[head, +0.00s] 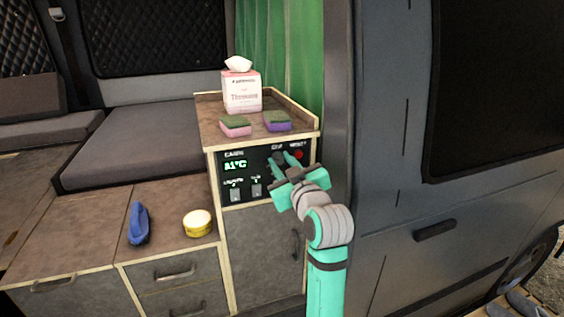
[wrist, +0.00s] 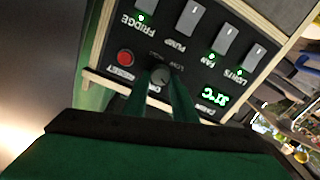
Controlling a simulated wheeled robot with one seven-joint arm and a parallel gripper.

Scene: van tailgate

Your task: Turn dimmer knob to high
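The dimmer knob (wrist: 160,76) is a small round grey knob on the black control panel (head: 246,171). In the wrist view it sits between my gripper's two green fingertips (wrist: 161,86), under small "LOW" lettering that appears upside down. The knob also shows in the head view (head: 277,157), partly behind the fingers. My gripper (head: 286,159) is at the panel's upper right, its fingers apart on either side of the knob. I cannot tell whether they touch it. The knob's pointer is too small to read.
A red reset button (wrist: 125,58) lies close beside the knob. Rocker switches (wrist: 188,20) and a green temperature display (head: 235,164) share the panel. A tissue box (head: 242,97), a pink sponge (head: 235,130) and a purple sponge (head: 277,126) stand on the cabinet top above.

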